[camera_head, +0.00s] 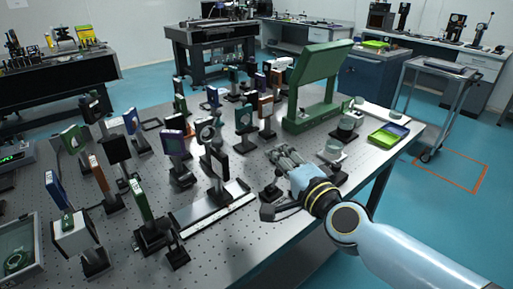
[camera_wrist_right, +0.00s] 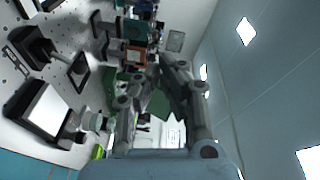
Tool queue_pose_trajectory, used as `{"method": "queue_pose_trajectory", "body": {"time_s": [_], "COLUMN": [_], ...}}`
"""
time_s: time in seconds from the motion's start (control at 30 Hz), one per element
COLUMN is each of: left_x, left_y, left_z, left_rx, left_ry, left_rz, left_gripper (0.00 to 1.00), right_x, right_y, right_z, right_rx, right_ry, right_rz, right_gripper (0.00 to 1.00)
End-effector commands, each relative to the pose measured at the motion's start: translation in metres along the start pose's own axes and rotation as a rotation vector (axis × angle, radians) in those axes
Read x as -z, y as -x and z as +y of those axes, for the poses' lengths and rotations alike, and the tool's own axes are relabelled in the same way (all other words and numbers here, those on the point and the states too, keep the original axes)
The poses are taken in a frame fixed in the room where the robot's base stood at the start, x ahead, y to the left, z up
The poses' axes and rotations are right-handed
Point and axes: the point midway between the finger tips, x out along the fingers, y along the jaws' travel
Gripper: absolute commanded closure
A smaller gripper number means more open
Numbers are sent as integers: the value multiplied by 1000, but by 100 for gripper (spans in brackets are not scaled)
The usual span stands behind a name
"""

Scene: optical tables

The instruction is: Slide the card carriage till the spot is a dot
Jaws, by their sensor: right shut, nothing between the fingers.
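A rail with a white scale strip (camera_head: 218,213) lies near the front edge of the optical table. An upright black-framed plate (camera_head: 217,166) stands on a carriage on this rail; it looks like the card carriage. No light spot can be made out on it. My right gripper (camera_head: 276,153) is shut and empty, to the right of the rail and the plate, apart from them above the table. Its fingers also show in the right wrist view (camera_wrist_right: 163,70). My left gripper is not in view.
Many upright mounts crowd the table left of and behind the rail. A large green frame (camera_head: 318,85) stands at the back right. A small dark mount (camera_head: 271,190) stands just right of the rail.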

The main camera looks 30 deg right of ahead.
Motion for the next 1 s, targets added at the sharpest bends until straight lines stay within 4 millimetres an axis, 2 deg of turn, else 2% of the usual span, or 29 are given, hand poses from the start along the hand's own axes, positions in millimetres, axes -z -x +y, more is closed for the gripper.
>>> {"method": "queue_pose_trajectory", "body": {"time_s": [0.17,0.27,0.47,0.7,0.83,1.0], "left_x": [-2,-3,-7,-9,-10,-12], "left_y": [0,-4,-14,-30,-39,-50], "left_z": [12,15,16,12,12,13], "left_rx": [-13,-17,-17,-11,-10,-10], "left_ry": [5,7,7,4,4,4], "left_rz": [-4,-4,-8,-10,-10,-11], "left_gripper": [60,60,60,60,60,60], "right_x": [-6,-18,-51,-94,-109,-121], "right_y": [1,1,1,0,-3,-8], "right_z": [-16,-27,-42,-37,-30,-23], "right_rx": [71,141,295,467,532,565], "right_ry": [403,754,1458,2247,2555,2743], "right_rz": [-12,-13,8,64,96,128], "right_gripper": [100,100,100,100,100,100]}}
